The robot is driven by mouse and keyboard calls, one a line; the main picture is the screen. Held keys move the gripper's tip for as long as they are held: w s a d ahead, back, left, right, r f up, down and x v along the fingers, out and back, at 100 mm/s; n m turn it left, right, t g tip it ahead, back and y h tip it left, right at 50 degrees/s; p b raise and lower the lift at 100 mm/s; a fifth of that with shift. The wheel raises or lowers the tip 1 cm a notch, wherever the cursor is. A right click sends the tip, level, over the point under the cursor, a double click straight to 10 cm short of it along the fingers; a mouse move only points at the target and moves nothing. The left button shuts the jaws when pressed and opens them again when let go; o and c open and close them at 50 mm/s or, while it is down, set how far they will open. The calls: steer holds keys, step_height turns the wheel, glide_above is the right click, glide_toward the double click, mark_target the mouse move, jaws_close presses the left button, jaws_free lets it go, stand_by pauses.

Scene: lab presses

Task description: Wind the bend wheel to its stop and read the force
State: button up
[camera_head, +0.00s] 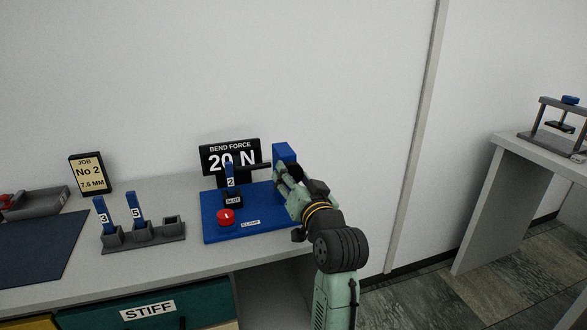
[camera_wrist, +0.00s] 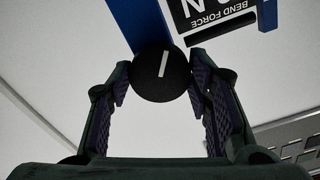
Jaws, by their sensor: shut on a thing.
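The bend press is a blue base (camera_head: 262,226) on the bench with a blue upright (camera_head: 285,153) at its right. Its black display (camera_head: 217,152) reads BEND FORCE 20 N. A blue strip marked 2 (camera_head: 230,172) stands upright in the clamp block (camera_head: 233,200). The bend wheel (camera_wrist: 161,74) is a round black knob with a white line, seen in the wrist view in front of the blue upright. My gripper (camera_wrist: 160,85) is shut on the wheel, one finger at each side. In the head view my gripper (camera_head: 287,180) hides the wheel.
A red button (camera_head: 226,216) sits on the base's front left. A grey rack (camera_head: 143,236) holds strips 3 (camera_head: 102,211) and 5 (camera_head: 136,206), with one slot empty. A job card (camera_head: 91,174) reads No 2, 7.5 MM. Another press (camera_head: 558,125) stands on the right table.

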steer(key=m+p, duration=0.3)
steer(key=m, duration=0.1)
steer(key=shift+r+m, duration=0.15)
steer(key=shift+m, duration=0.15)
steer(key=m+p, duration=0.3)
steer(key=m, duration=0.1)
steer(key=shift+m, duration=0.4)
steer(key=o, duration=1.1)
steer(key=shift+o, duration=0.2)
steer(key=v, duration=1.2)
